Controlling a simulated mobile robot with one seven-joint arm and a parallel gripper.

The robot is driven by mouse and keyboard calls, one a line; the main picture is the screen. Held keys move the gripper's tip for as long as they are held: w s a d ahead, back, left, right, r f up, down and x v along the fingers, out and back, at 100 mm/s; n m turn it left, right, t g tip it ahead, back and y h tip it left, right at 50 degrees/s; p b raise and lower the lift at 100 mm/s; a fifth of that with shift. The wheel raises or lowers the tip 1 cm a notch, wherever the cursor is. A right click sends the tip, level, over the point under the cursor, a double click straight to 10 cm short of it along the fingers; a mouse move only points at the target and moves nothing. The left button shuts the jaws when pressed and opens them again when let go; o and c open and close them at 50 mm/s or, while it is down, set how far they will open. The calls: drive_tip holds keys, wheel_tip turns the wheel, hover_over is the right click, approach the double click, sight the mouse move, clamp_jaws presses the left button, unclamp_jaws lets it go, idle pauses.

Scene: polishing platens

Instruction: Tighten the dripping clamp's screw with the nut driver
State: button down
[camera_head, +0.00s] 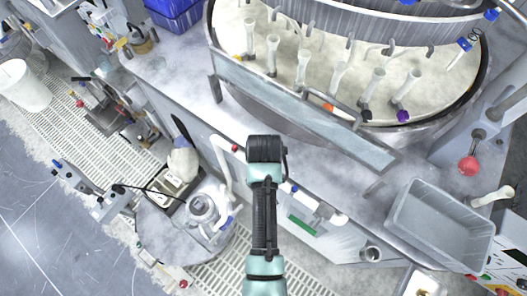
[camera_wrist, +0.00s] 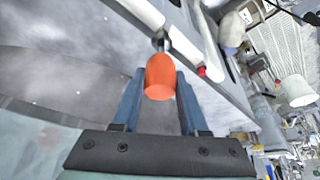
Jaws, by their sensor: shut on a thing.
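The nut driver's orange handle (camera_wrist: 160,77) sits between the blue fingers of my gripper (camera_wrist: 160,84) in the wrist view. My gripper is shut on it. A short grey shaft (camera_wrist: 160,43) shows beyond the handle, close to a white pipe; I cannot tell whether they touch. In the head view my wrist hangs over the bench front and the fingers and driver are hidden. Several pale tubes stand in a row over the platen, with coloured ends such as black (camera_head: 367,115) and purple (camera_head: 403,116). I cannot make out the dripping clamp, its screw or a drip.
The round platen (camera_head: 330,62) has a metal rail (camera_head: 300,112) along its front. A grey bin (camera_head: 440,225) stands at the right, near a red knob (camera_head: 468,165). White piping runs along the bench front. Blue bins (camera_head: 175,15) are at the back left.

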drive_tip(key=shift+f, duration=0.35)
drive_tip(key=shift+c, duration=1.8)
unclamp_jaws()
drive_tip(key=shift+r, duration=0.1)
drive_tip(key=b+v, duration=0.3)
drive_tip(key=v, duration=0.9)
drive_tip(key=shift+s+r, duration=0.15)
drive_tip(key=shift+r, duration=0.25)
